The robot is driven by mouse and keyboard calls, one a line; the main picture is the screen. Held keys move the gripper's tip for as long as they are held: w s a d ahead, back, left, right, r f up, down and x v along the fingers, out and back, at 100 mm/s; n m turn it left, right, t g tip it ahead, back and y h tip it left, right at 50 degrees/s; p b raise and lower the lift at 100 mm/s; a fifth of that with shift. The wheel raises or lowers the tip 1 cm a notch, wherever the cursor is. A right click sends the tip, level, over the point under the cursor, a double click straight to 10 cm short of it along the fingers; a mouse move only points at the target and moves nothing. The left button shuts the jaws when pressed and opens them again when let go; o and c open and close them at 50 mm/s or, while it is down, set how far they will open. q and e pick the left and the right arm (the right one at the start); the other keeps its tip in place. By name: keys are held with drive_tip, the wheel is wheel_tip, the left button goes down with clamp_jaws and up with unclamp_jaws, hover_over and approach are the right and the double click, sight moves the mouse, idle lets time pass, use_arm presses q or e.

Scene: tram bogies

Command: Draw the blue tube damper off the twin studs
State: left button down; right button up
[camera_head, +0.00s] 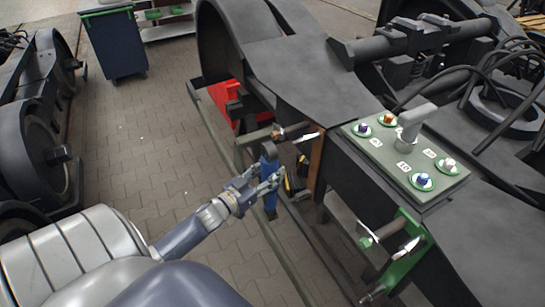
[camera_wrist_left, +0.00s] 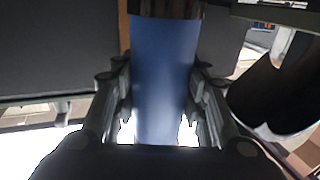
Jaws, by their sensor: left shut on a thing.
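The blue tube damper (camera_head: 269,180) stands roughly upright beside the dark bogie frame in the head view. In the left wrist view the blue tube (camera_wrist_left: 163,70) fills the middle, with a dark end at the top. My left gripper (camera_head: 266,184) is shut on the tube, with fingers (camera_wrist_left: 163,100) on both sides of it. A dark eye end tops the damper near a metal stud (camera_head: 300,136) on the frame. I cannot tell whether the eyes are still around the studs. My right gripper is not in view.
A green-grey panel (camera_head: 405,155) with several coloured fittings and a grey handle lies on the bogie frame (camera_head: 325,85). A green bracket (camera_head: 408,250) with rods sticks out at lower right. A dark bin (camera_head: 114,42) stands at back left. The paved floor (camera_head: 140,120) is clear.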

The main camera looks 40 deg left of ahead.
use_arm(q)
drive_tip(key=shift+s+a+r+p, duration=0.2)
drive_tip(key=shift+s+a, duration=0.1)
drive_tip(key=shift+s, duration=0.35)
drive_tip(key=shift+s+a+r+p, duration=0.1)
drive_tip(key=shift+s+a+p, duration=0.15)
drive_tip(key=shift+s, duration=0.4)
